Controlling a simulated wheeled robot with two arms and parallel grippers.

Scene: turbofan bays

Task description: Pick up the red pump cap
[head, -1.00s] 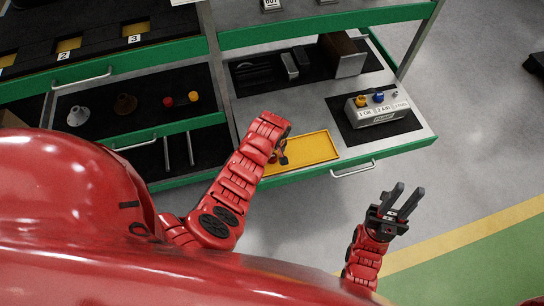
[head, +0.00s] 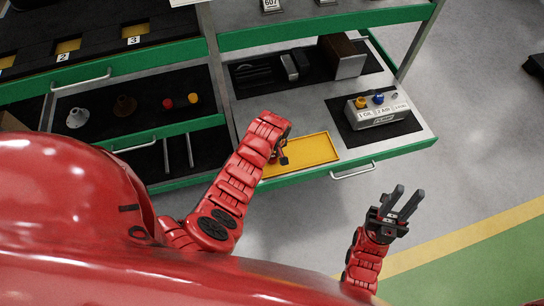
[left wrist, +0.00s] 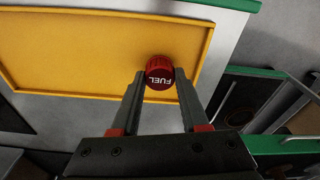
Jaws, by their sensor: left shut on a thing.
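The red pump cap (left wrist: 159,68), lettered FUEL, is between the fingertips of my left gripper (left wrist: 160,76) in the left wrist view. The fingers are shut on its sides. In the head view my left gripper (head: 281,153) is over the yellow tray (head: 315,150), and the cap cannot be clearly made out there. In the left wrist view the yellow tray (left wrist: 70,50) lies behind the cap. I cannot tell whether the cap touches it. My right gripper (head: 405,200) is open and empty, over the floor right of the bench.
A grey pump block (head: 378,114) with a yellow and a blue cap stands right of the tray. A black-lined drawer (head: 150,125) at left holds two funnels and small red and yellow pieces. A brown-sided block (head: 342,57) stands behind.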

